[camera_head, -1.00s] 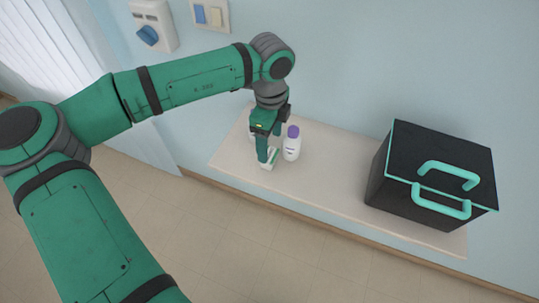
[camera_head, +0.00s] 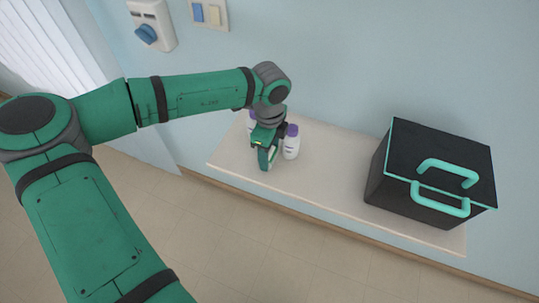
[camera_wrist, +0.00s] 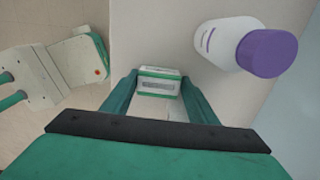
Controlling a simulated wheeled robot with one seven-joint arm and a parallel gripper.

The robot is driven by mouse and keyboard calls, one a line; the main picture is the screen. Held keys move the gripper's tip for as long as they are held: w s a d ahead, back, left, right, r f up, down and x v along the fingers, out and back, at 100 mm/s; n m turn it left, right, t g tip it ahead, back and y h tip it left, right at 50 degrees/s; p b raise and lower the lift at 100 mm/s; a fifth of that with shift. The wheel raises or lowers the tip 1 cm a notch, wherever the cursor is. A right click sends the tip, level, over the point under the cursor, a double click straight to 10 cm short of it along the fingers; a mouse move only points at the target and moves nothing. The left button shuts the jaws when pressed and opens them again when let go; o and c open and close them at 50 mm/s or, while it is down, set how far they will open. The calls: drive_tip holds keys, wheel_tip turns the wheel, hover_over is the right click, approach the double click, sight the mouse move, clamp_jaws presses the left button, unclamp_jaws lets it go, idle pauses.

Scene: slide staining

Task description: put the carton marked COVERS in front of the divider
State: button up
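A small white carton with green edges (camera_wrist: 159,80) lies between the two fingertips of my gripper (camera_wrist: 160,86) in the wrist view. Its lettering is too small to read, so I cannot tell whether it says COVERS. The fingers stand close to its two sides; I cannot tell whether they press on it. In the head view my gripper (camera_head: 266,158) is low over the left part of the shelf and hides most of the carton. I can make out no divider in either view.
A white bottle with a purple cap (camera_head: 291,143) stands just right of my gripper; it also shows in the wrist view (camera_wrist: 225,42). Another bottle (camera_head: 252,122) is partly hidden behind my wrist. A black case with turquoise handles (camera_head: 425,175) stands on the shelf's right (camera_head: 330,175); the shelf between is clear.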

drive_tip(key=shift+a, duration=0.1)
drive_tip(key=c, duration=0.5)
drive_tip(key=shift+s, duration=0.15)
drive_tip(key=shift+c, duration=0.8)
